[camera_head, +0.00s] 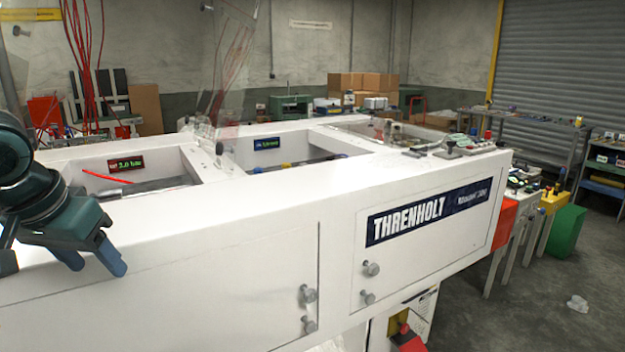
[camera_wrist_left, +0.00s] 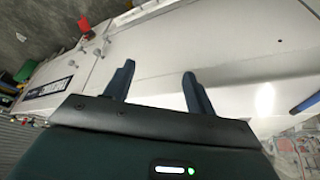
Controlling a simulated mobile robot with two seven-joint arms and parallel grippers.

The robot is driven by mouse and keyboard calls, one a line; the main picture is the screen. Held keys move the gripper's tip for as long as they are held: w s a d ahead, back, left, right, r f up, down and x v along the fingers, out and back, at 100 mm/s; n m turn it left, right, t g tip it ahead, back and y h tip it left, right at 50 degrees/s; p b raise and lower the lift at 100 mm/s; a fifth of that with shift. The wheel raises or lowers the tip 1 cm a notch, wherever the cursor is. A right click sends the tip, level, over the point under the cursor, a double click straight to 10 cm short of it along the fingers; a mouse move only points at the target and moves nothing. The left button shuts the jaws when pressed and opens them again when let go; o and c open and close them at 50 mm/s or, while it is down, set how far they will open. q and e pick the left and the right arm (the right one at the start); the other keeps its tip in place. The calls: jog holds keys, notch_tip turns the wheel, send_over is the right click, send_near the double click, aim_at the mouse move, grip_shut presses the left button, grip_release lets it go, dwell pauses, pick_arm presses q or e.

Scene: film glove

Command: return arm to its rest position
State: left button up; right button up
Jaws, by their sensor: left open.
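My left gripper (camera_head: 98,262) is in the head view at the left edge, in front of the long white machine (camera_head: 215,240). Its fingers point down and to the right, close to the machine's front side. In the left wrist view the two dark blue fingers (camera_wrist_left: 158,85) stand apart with nothing between them. The white machine panel (camera_wrist_left: 225,35) lies beyond them; I cannot tell whether they touch it. My right gripper is not in either view.
Red tubes (camera_head: 85,50) hang at the back left. A green box (camera_head: 567,231) stands on the right. The floor (camera_head: 530,300) at the lower right is mostly clear.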

pick_arm(q)
jog(key=a+f+t+h, duration=0.1)
jog(key=a+f, duration=0.4)
jog(key=f, duration=0.5)
jog(key=a+f+t, duration=0.1)
jog(key=a+f, duration=0.4)
jog(key=f, duration=0.5)
jog(key=s+f, duration=0.4)
jog(key=f, duration=0.5)
jog(key=s+d+f+t+h, duration=0.1)
jog(key=s+d+f, duration=0.3)
jog(key=d+f, duration=0.2)
jog(key=s+d+f+t, duration=0.1)
jog(key=s+d+f, duration=0.2)
jog(key=d+f, duration=0.35)
jog(key=s+d+f+m+t, duration=0.1)
jog(key=s+d, duration=0.2)
jog(key=d, duration=0.9)
jog(key=shift+s+d+f+m, duration=0.3)
jog(key=shift+d+f+m, duration=0.1)
dwell(2.0)
